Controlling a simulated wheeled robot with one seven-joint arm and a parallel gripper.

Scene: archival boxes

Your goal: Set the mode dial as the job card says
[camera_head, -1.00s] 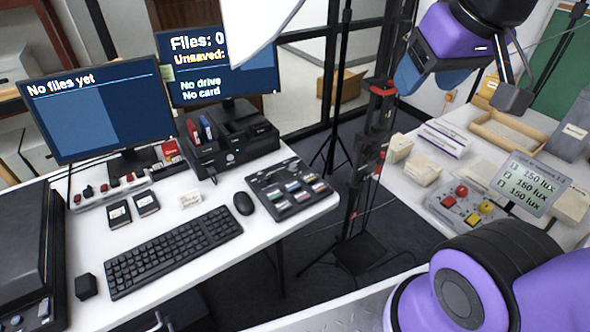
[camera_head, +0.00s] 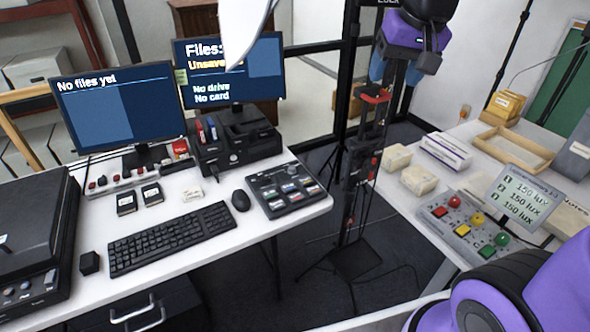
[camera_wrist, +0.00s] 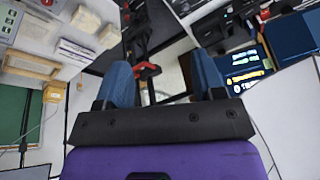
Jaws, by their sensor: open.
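My gripper (camera_head: 395,70) is at the upper right of the head view, raised above the floor gap between the two tables. Its two blue fingers stand apart with nothing between them, as the wrist view also shows (camera_wrist: 163,85). I cannot make out a mode dial for certain. A black device (camera_head: 25,265) with small round controls on its front stands at the left edge, and a black control panel (camera_head: 287,192) with several coloured keys lies on the left table. A small white card (camera_head: 191,193) stands by the keyboard; its text is too small to read.
A black stand (camera_head: 362,190) rises between the tables. The left table (camera_head: 205,270) holds two monitors, a keyboard (camera_head: 170,238) and a mouse (camera_head: 241,201). The right table holds a button box (camera_head: 462,225), a lux display (camera_head: 520,197), pale boxes and a wooden tray (camera_head: 512,150).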

